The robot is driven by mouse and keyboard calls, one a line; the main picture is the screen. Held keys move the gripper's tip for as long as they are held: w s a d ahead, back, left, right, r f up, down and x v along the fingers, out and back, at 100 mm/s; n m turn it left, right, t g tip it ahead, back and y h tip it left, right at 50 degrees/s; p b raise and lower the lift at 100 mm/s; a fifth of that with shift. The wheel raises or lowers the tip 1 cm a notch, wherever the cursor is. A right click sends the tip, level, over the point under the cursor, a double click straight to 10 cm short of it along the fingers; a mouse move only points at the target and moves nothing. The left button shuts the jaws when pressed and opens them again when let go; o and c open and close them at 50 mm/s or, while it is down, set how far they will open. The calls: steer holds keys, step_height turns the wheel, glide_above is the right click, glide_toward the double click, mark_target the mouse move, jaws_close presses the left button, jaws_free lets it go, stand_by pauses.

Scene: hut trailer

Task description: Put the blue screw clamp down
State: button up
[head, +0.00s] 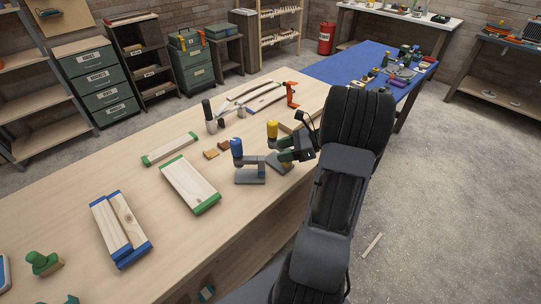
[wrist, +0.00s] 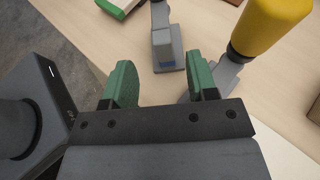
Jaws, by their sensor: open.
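The blue screw clamp (head: 237,148) stands upright on the wooden bench, blue handle up and grey foot on the bench top. In the wrist view its grey lower part (wrist: 163,42) shows just beyond the gap between my fingers; its handle is out of that view. My gripper (head: 284,150) is to its right in the head view, low over the bench. The green fingers (wrist: 161,68) are apart with nothing held between them. A yellow-handled clamp (head: 272,130) stands close by my gripper; its handle (wrist: 268,27) fills the wrist view's upper right.
Green-ended boards (head: 190,185) and blue-ended boards (head: 120,225) lie left on the bench. Small brown blocks (head: 217,150) and a black-handled tool (head: 208,115) are behind the blue clamp. An orange clamp (head: 291,95) stands farther back. The bench front is fairly clear.

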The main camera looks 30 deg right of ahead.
steer(key=s+a+r+n+g+h, duration=0.1)
steer(key=s+a+r+n+h, duration=0.1)
steer(key=a+n, duration=0.4)
steer(key=s+a+r+n+g+h, duration=0.1)
steer(key=s+a+n+h, duration=0.4)
steer(key=n, duration=0.5)
steer(key=s+a+r+n+g+h, duration=0.1)
steer(key=s+a+r+n+h, duration=0.2)
steer(key=a+n, duration=0.5)
steer(key=shift+s+a+r+n+h, duration=0.2)
steer(key=shift+a+n+h, duration=0.1)
steer(key=shift+n+h, duration=0.25)
